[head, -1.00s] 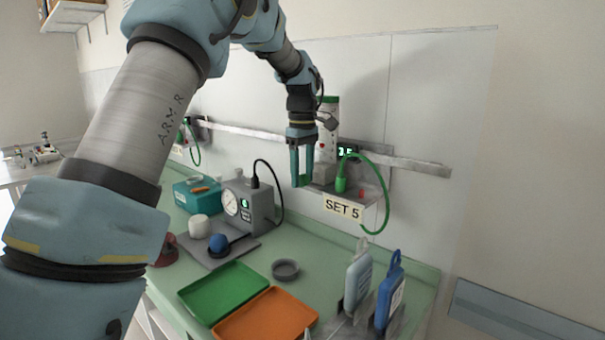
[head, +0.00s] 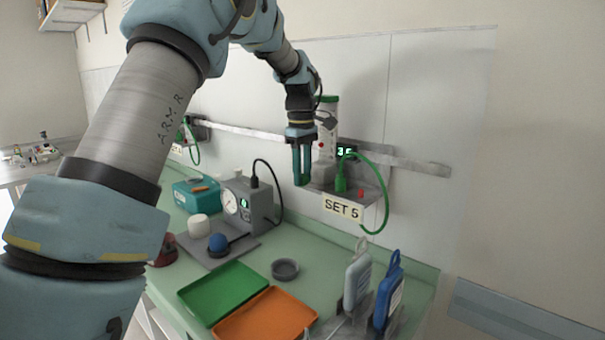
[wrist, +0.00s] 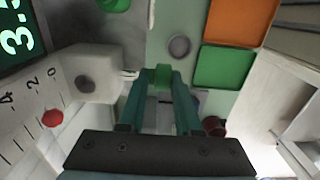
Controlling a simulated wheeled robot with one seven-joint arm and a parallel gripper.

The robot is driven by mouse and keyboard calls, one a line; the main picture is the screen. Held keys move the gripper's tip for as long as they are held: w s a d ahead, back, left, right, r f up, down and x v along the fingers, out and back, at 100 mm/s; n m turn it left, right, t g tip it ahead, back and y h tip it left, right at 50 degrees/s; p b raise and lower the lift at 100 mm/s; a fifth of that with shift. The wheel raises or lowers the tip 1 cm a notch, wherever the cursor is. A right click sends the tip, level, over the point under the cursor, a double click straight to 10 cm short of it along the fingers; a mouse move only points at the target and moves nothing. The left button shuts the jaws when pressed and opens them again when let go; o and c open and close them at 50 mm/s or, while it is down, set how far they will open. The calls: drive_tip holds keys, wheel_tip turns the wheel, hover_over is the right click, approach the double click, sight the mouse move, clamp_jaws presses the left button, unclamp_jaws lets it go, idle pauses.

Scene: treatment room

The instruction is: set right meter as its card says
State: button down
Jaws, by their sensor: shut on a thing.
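The right meter is on the wall rail. It has a clear tube with a red ball (wrist: 53,118), a grey block (head: 323,171) and a lit display (head: 347,150). My gripper (head: 302,183) points down in front of the block, fingers close together. In the wrist view, the fingertips are shut on a small green knob (wrist: 162,76) beside the block. The fingers mostly hide the knob in the head view.
A green hose (head: 386,200) loops beside the card. Below, the counter holds a grey gauge box (head: 250,203), green tray (head: 222,291), orange tray (head: 265,318) and grey dish (head: 285,269). Another meter (head: 190,130) is further left.

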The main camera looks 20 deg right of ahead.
drive_tip(key=shift+a+p, duration=0.25)
drive_tip(key=shift+p, duration=0.05)
drive_tip(key=shift+w+a+g+p, duration=0.1)
drive_tip(key=shift+w+g+p, duration=0.05)
drive_tip(key=shift+g+p, duration=0.6)
drive_tip(key=shift+w+f+g+h+p, duration=0.1)
drive_tip(key=shift+g+h+p, duration=0.5)
drive_tip(key=shift+g, duration=0.05)
drive_tip(key=g, duration=0.1)
drive_tip(key=g+h, duration=0.1)
drive_tip(key=g, duration=0.1)
drive_tip(key=g+h, duration=0.1)
drive_tip(key=shift+w+a+f+g, duration=0.2)
drive_tip(key=shift+w+f+g, duration=0.1)
drive_tip(key=shift+f, duration=0.1)
drive_tip(key=c, duration=0.7)
unclamp_jaws()
drive_tip(key=shift+r+h, duration=0.1)
drive_tip(key=shift+h, duration=0.2)
drive_tip(key=shift+r, duration=0.1)
